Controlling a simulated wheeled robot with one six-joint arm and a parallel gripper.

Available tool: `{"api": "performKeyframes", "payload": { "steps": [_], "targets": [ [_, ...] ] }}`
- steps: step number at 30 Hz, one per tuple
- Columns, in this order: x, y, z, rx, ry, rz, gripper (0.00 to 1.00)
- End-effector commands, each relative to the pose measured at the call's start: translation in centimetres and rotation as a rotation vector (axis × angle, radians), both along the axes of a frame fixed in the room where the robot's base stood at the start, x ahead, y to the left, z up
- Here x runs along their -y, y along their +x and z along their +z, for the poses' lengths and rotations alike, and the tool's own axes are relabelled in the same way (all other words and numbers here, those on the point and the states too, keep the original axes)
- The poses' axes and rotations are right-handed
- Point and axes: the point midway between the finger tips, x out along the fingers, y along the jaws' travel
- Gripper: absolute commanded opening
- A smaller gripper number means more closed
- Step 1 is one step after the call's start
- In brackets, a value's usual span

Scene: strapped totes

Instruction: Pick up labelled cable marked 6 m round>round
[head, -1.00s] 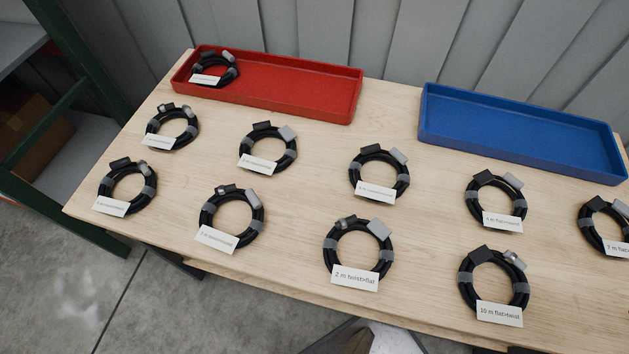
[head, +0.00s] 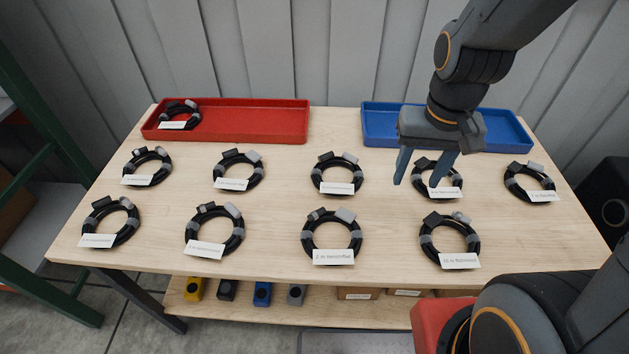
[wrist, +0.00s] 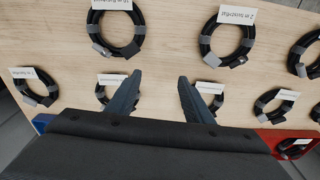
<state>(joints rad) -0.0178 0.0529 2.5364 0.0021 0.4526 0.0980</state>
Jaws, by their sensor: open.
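Several black coiled cables with grey straps and white labels lie on the wooden table (head: 280,267). Most labels are too small to read, so I cannot tell which cable is marked 6 m round>round. The front row holds a 2 m cable (head: 310,240), a 10 m cable (head: 427,240) and two at left, one inner (head: 190,232) and one far left (head: 90,222). My gripper (head: 420,181) is open and empty, above the table by a back-row cable (head: 455,172), which it partly hides. In the wrist view its fingers (wrist: 160,78) point between two coils.
A red tray (head: 250,126) at back left holds one labelled cable (head: 190,108). A blue tray (head: 385,128) at back right shows no cable, though my arm hides part. Other back-row coils (head: 321,178) are spaced apart. A lower shelf (head: 250,311) carries small coloured items.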

Motion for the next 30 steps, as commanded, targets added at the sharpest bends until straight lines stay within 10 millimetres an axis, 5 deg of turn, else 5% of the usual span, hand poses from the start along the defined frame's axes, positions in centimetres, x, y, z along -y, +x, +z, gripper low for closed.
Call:
{"api": "performKeyframes", "payload": {
  "steps": [10,18,30],
  "targets": [
    [-6.3,5.9,-2.4,-0.059,0.049,-0.617,0.47],
    [-11.0,8.7,-4.5,-0.086,0.055,-1.034,0.47],
    [-12.2,9.2,-7.1,-0.093,0.053,-1.157,0.47]
  ]
}}
